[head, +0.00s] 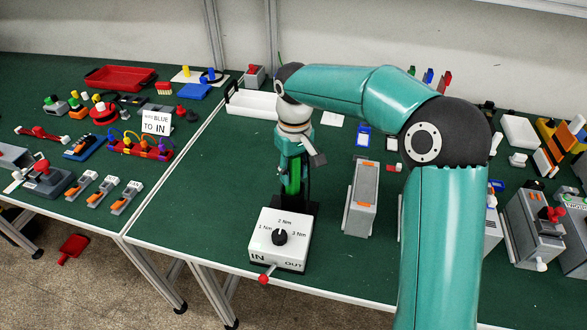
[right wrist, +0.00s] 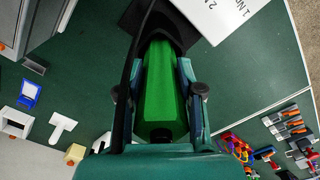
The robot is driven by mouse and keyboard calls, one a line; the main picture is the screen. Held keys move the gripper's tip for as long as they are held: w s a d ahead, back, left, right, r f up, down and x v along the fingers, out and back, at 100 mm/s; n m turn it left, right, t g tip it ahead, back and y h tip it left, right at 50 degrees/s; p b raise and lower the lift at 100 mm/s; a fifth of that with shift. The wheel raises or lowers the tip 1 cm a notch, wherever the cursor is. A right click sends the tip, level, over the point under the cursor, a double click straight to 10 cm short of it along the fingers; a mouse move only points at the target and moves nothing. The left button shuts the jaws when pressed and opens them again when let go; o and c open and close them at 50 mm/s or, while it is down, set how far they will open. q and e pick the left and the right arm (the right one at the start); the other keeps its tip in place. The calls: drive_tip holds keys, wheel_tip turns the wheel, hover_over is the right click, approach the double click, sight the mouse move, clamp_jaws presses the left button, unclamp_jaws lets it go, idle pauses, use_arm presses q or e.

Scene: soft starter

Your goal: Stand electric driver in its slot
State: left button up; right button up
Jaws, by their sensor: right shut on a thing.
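The green electric driver (head: 294,180) stands about upright between the fingers of my right gripper (head: 294,158), behind the white torque box. In the right wrist view the driver (right wrist: 163,100) lies between both fingers of the gripper (right wrist: 157,70), which is shut on it. Its far end meets a black holder (right wrist: 178,28); I cannot tell how deep it sits there. The white box (head: 268,222) has a black dial marked 1, 2 and 3 Nm, the words IN and OUT, and a red-knobbed lever at the IN side. My left gripper is out of view.
A grey box with orange strips (head: 361,198) stands right of the torque box. A white tray (head: 252,103) lies behind. The left table holds a red tray (head: 119,78), a sign reading "BLUE TO IN" (head: 156,123) and several switches. Green mat left of the torque box is clear.

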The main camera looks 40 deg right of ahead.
drive_tip(key=shift+f, duration=0.35)
idle(0.7)
drive_tip(key=o, duration=1.2)
wheel_tip(320, 180, up, 11)
drive_tip(key=shift+r, duration=0.45)
